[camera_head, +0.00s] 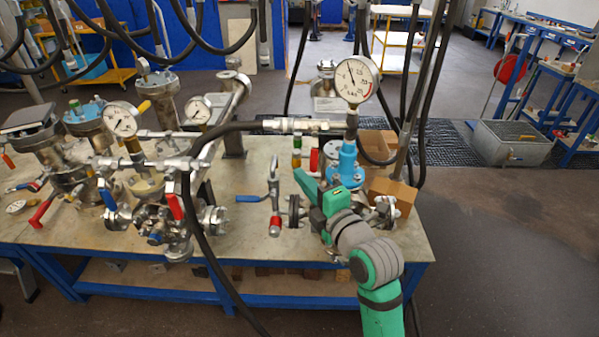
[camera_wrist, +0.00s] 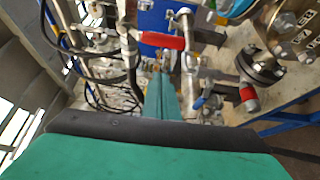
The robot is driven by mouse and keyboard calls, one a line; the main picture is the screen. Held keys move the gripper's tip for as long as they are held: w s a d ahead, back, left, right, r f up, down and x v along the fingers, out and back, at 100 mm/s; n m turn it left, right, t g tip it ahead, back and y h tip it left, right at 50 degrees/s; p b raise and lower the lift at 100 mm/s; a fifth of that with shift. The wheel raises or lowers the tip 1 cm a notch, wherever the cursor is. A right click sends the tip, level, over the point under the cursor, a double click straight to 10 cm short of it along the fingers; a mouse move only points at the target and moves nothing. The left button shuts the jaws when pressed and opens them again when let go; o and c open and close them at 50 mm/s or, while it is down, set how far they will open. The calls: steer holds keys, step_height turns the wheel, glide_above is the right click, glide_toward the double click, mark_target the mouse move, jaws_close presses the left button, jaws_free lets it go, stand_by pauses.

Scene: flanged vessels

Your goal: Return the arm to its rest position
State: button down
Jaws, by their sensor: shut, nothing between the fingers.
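My green and grey arm (camera_head: 352,238) reaches over the right end of the workbench from the front. My gripper (camera_head: 299,174) points to the left and away, above the bench beside a blue-topped flanged vessel (camera_head: 347,160) with a pressure gauge (camera_head: 356,80). In the wrist view my gripper (camera_wrist: 164,72) shows as two teal fingers closed together with nothing between them. A red-handled valve lever (camera_wrist: 160,40) shows close to the fingertips in that view; I cannot tell whether they touch.
The metal-topped bench (camera_head: 247,215) holds several flanged vessels, gauges and valves with red and blue levers. Black hoses (camera_head: 425,90) hang from above near my arm. Cardboard boxes (camera_head: 392,195) stand behind the arm. The floor (camera_head: 500,250) to the right is clear.

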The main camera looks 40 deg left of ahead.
steer(key=shift+v, duration=3)
